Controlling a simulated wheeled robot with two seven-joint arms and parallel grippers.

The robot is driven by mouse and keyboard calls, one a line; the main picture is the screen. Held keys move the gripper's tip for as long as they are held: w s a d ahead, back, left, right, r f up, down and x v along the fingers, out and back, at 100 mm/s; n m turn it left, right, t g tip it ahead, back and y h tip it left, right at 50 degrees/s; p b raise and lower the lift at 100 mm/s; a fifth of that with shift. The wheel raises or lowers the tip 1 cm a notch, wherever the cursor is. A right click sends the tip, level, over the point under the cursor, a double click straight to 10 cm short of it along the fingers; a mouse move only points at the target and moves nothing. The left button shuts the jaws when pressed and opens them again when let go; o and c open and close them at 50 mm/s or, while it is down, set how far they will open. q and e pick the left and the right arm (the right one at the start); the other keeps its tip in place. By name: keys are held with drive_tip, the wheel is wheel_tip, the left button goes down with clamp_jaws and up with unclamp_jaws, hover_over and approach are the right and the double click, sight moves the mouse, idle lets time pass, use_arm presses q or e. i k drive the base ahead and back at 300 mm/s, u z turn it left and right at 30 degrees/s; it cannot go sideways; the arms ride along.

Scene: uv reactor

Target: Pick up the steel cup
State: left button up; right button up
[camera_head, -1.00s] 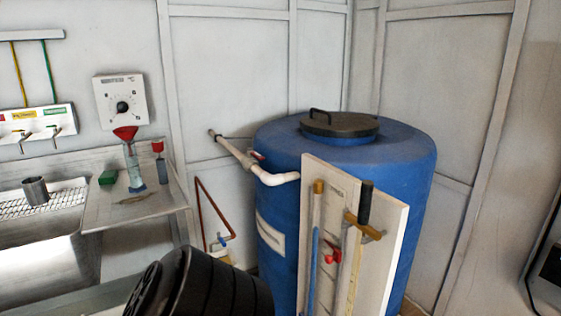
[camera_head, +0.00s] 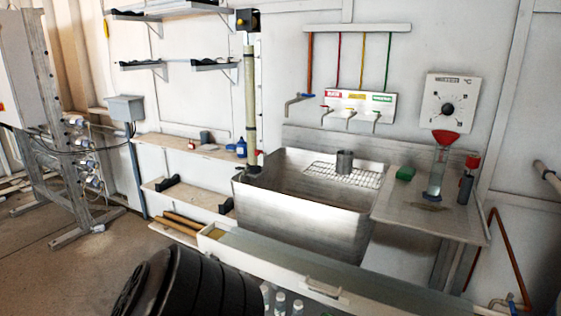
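The steel cup (camera_head: 344,162) is a small grey metal cylinder. It stands upright on the white wire rack (camera_head: 366,180) at the back right of the steel sink (camera_head: 300,208). A large black ribbed shape fills the bottom left and looks like part of my own arm. Neither of my grippers shows, so how far they are from the cup cannot be seen.
Right of the sink, a steel drainboard (camera_head: 407,207) holds a green sponge (camera_head: 405,173), a cylinder with a red funnel (camera_head: 441,160) and a red-topped bottle (camera_head: 468,180). Taps (camera_head: 350,118) hang above the sink. A long counter (camera_head: 370,290) runs in front. Open floor (camera_head: 60,260) lies left.

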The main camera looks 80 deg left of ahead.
sight(345, 160)
drive_tip(key=u, duration=2.35)
